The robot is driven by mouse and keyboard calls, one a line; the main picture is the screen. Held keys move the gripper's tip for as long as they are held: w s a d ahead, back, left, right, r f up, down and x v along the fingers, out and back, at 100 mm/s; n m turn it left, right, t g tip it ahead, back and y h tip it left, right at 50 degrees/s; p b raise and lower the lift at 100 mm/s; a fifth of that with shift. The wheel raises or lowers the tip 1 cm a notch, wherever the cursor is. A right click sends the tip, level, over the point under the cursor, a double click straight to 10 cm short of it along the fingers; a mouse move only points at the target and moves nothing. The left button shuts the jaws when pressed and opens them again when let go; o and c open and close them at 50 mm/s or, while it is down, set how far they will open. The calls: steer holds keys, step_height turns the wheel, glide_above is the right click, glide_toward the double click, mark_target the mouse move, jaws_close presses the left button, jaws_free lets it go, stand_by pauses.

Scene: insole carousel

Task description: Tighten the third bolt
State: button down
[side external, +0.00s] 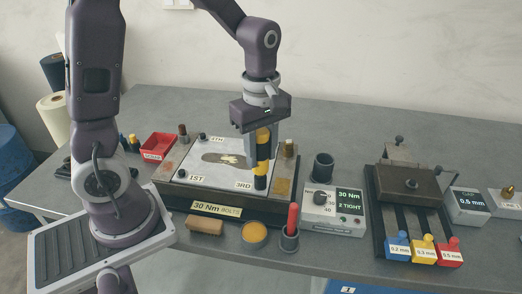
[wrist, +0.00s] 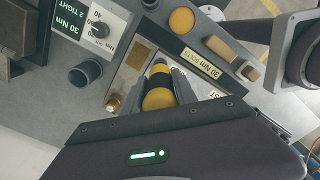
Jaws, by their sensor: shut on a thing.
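My gripper (side external: 262,150) is shut on a yellow-and-black driver (side external: 262,168), held upright over the corner of the white plate (side external: 212,178) beside the 3RD label (side external: 243,184). The driver's black lower end hides the third bolt; whether it is seated on it I cannot tell. In the wrist view the driver's round yellow end (wrist: 158,98) shows between my fingers. Dark bolts show by the 1ST label (side external: 183,174) and the 4TH label (side external: 203,136). The torque box (side external: 333,211) reads "30 Nm" and "2 TIGHT".
In front of the bolted block lie a tan block (side external: 205,226), a yellow-topped round tin (side external: 254,234) and a red-handled tool (side external: 292,218) in a cup. An empty dark cup (side external: 323,166) stands behind the torque box. A fixture (side external: 408,185) with coloured tabs is at right.

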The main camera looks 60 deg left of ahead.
mark_target(261, 131)
stand_by(0.4)
steer(key=shift+r, duration=2.75)
